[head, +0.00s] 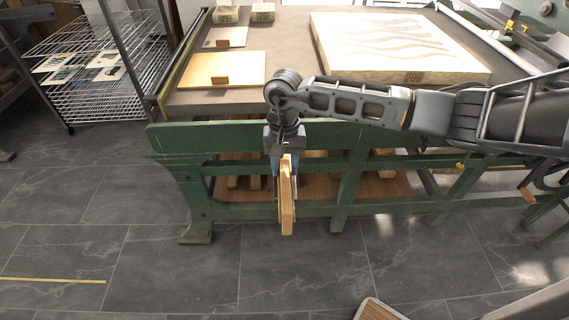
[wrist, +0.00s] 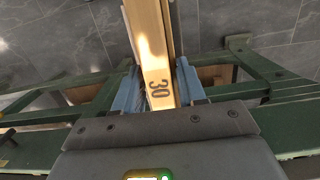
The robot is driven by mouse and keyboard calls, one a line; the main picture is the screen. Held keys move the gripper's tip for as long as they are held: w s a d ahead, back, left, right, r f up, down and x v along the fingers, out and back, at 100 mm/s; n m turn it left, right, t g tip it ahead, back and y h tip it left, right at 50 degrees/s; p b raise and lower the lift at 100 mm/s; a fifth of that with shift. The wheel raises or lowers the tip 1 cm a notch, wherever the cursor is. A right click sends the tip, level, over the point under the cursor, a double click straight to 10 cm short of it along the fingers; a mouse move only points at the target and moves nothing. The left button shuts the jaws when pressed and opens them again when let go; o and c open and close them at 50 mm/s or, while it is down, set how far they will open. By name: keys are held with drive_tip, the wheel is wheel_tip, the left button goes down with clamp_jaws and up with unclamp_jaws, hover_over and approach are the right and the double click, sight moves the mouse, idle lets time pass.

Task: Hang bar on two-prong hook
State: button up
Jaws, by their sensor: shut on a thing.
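My gripper (head: 286,165) hangs straight down in front of the green press table and is shut on a long wooden bar (head: 287,205). In the wrist view the bar (wrist: 154,55) lies between the blue fingers of my gripper (wrist: 157,90), with the black number 30 printed on its face. The bar extends away from my gripper, over the floor in front of the table's green frame. I do not make out a two-prong hook in either view.
The table's green frame (head: 345,180) stands close behind my gripper. A wire rack (head: 95,70) stands at left. The tiled floor (head: 150,265) in front is mostly clear.

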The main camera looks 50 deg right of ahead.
drive_tip(key=shift+f, duration=0.35)
drive_tip(key=o, duration=1.1)
drive_tip(key=shift+w+d+r+b, duration=0.1)
drive_tip(key=shift+d+r, duration=0.05)
drive_tip(key=shift+r, duration=1.15)
drive_tip(key=shift+w+d+r+b, duration=0.1)
drive_tip(key=shift+r, duration=1.2)
drive_tip(key=shift+w+d+r+b, duration=0.1)
drive_tip(key=shift+d+r, duration=0.05)
drive_tip(key=shift+r, duration=1.15)
